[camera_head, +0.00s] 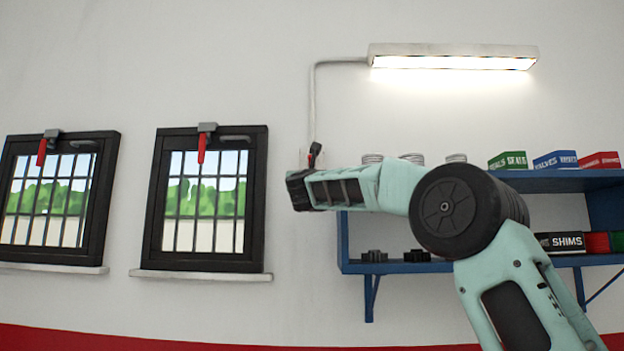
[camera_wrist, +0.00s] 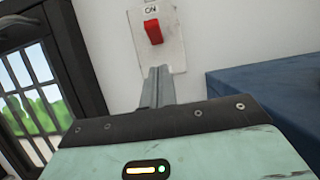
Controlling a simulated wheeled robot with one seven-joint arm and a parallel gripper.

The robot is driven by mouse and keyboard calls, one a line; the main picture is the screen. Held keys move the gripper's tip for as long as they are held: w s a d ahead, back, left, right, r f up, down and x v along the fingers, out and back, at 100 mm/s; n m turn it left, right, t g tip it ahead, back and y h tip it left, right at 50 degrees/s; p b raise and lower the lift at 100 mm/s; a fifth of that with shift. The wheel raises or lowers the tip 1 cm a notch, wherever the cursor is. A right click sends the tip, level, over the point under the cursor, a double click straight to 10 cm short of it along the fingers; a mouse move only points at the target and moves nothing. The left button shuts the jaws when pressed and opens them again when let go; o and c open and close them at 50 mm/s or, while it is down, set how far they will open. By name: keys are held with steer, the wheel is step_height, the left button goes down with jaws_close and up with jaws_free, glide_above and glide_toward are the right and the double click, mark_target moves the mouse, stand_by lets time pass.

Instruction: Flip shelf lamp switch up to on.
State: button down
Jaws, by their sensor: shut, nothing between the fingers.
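The shelf lamp (camera_head: 455,57) is lit on the wall above the shelf in the head view. In the wrist view its red switch (camera_wrist: 153,32) sits on a pale wall plate (camera_wrist: 141,18) below an ON label. The red lever appears up, towards the label; its exact tilt is hard to judge. My gripper (camera_wrist: 158,72) is shut and empty, its grey fingers just below the lever, in front of the plate's lower part. A small gap shows between fingertips and lever. In the head view my arm's end partly hides the switch area.
A blue shelf (camera_head: 400,267) with boxes and parts is to the right of the switch; its blue edge (camera_wrist: 262,95) is close in the wrist view. A barred window (camera_head: 207,200) is to the left. Bare wall lies between.

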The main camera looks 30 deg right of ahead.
steer(key=s+a+r+b, duration=0.1)
steer(key=s+a+b, duration=0.2)
steer(key=s+a, duration=0.2)
steer(key=s, duration=0.3)
steer(key=shift+a+r, duration=0.3)
steer(key=shift+s, duration=0.1)
